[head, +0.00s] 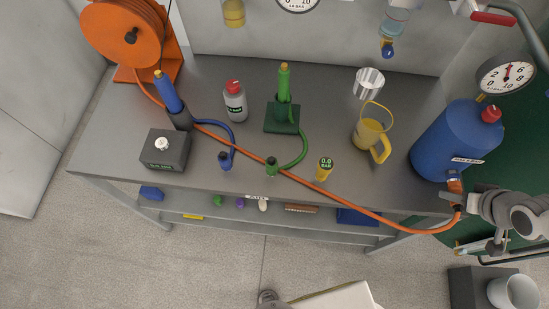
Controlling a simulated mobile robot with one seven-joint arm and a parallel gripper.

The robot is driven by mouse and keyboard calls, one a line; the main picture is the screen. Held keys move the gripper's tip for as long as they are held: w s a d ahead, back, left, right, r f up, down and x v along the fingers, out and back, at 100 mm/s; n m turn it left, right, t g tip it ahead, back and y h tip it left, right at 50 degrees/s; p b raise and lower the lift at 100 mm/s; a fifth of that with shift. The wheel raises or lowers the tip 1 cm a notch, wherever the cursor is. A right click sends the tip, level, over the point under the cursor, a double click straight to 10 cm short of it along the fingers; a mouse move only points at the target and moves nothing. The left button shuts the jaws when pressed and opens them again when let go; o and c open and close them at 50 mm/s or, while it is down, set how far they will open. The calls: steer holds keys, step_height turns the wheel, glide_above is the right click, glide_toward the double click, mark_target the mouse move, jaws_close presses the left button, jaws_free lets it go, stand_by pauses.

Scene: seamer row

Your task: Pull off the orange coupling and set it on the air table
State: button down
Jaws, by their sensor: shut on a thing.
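The orange coupling (454,186) is at the end of the orange hose, at the lower right of the blue tank (455,142). My gripper (452,198) reaches in from the right and is shut on the coupling; its fingers partly hide it. The coupling's upper end is close against the tank's lower end; I cannot tell whether they are still joined. The orange hose (345,203) runs from the orange reel (128,38) across the table and hangs over its front edge to my gripper. The grey air table (330,100) fills the middle of the view.
A pressure gauge (506,75) is at the right. Bare tabletop lies between the green holder and jug.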

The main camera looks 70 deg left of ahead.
steer(key=shift+s+d, duration=0.2)
steer(key=shift+d, duration=0.4)
steer(key=shift+s+d, duration=0.35)
steer(key=shift+d, duration=0.45)
steer(key=shift+s+d, duration=0.35)
steer(key=shift+d, duration=0.45)
